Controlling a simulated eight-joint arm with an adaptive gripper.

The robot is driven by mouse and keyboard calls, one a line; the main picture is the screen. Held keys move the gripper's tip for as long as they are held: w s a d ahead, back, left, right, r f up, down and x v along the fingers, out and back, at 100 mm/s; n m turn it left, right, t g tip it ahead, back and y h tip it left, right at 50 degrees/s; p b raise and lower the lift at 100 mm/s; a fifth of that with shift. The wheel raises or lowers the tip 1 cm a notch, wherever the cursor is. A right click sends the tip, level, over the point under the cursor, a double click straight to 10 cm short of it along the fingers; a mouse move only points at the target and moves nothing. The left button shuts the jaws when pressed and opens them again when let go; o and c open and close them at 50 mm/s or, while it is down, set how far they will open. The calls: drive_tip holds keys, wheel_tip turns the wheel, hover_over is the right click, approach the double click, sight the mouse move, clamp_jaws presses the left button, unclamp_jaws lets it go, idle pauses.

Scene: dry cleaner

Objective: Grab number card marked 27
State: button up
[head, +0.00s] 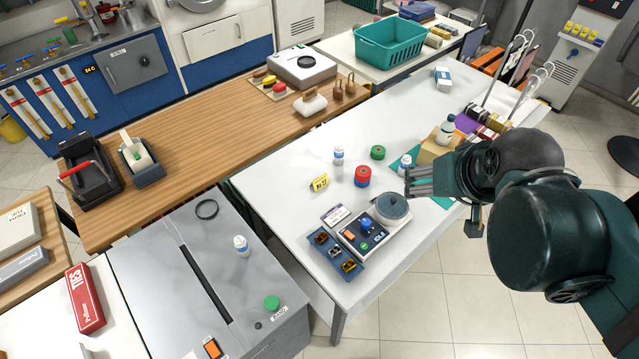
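A small yellow card (319,182) with dark marks stands on the white table (280,165), left of the red spool. Its marks are too small for me to read surely as 27. My gripper (408,182) is over the right part of the table, its fingers pointing left toward the spools and the card. It is well to the right of the card and apart from it. I see nothing held, but the gap between the fingertips is not clear.
A device with a round grey top (391,207) and a blue tray (322,238) sit in front. Bare table lies left of the card.

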drive_tip(key=w+a+f+n+g+b, duration=0.25)
drive_tip(key=w+a, duration=0.35)
drive_tip(key=w, duration=0.6)
drive_tip(key=n+g+b, duration=0.4)
drive_tip(key=n+b, duration=0.2)
drive_tip(key=b, duration=0.1)
hover_over(319, 178)
drive_tip(key=f, duration=3.1)
drive_tip(key=shift+w+a, duration=0.2)
drive_tip(key=shift+w, duration=0.15)
drive_tip(key=shift+w+a+f, duration=0.1)
drive_tip(key=shift+a+f, duration=0.1)
drive_tip(key=shift+f, duration=0.1)
drive_tip(key=shift+f+b, duration=0.35)
drive_tip(key=shift+f, duration=0.95)
drive_tip(key=shift+d+f+b, duration=0.15)
drive_tip(key=shift+f+b, duration=0.05)
drive_tip(key=shift+f, duration=1.1)
drive_tip(key=shift+d+f+b, duration=0.1)
drive_tip(key=shift+f+b, duration=0.1)
drive_tip(key=shift+f, duration=1.1)
